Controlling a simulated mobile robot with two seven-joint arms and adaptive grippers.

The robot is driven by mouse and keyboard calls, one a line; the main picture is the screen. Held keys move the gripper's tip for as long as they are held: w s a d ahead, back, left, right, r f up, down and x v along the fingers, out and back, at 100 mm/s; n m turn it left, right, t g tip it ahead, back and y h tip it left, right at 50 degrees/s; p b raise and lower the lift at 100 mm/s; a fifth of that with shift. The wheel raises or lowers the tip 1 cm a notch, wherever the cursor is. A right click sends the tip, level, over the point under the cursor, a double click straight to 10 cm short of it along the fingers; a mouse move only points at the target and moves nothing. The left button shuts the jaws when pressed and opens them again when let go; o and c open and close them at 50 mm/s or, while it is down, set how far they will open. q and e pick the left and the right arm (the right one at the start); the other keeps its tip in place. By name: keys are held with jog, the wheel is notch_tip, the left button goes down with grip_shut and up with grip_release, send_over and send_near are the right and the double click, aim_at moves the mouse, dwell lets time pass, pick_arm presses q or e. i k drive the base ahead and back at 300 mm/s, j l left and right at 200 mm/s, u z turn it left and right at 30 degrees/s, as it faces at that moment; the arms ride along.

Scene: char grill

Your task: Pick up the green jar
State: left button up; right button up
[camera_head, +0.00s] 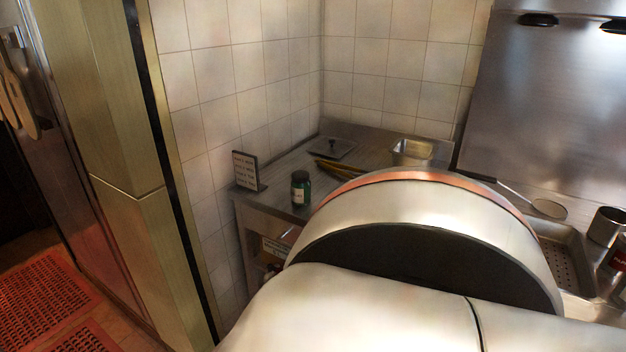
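The green jar (300,188) stands upright on the metal counter (272,192), close to its front left corner. It has a dark lid and a pale label. Nothing is touching the jar. One of my own arm links fills the lower middle and right of the head view, to the right of the jar, and hides part of the counter. Neither of my grippers shows in this view.
A small sign (246,170) stands left of the jar by the tiled wall. Behind are a flat lid with a knob (332,147), long yellowish items (338,167) and a metal pan (412,150). Right are a strainer (548,208) and a metal cup (606,226).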

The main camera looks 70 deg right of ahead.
aim_at(300, 185)
jog(key=k+z, duration=0.25)
jog(key=z, duration=0.35)
jog(key=k+z, duration=0.1)
jog(key=z, duration=0.35)
jog(key=k+l+z, duration=0.1)
jog(key=z, duration=0.3)
jog(key=l+z, duration=0.15)
jog(key=z, duration=0.3)
jog(key=k, duration=0.05)
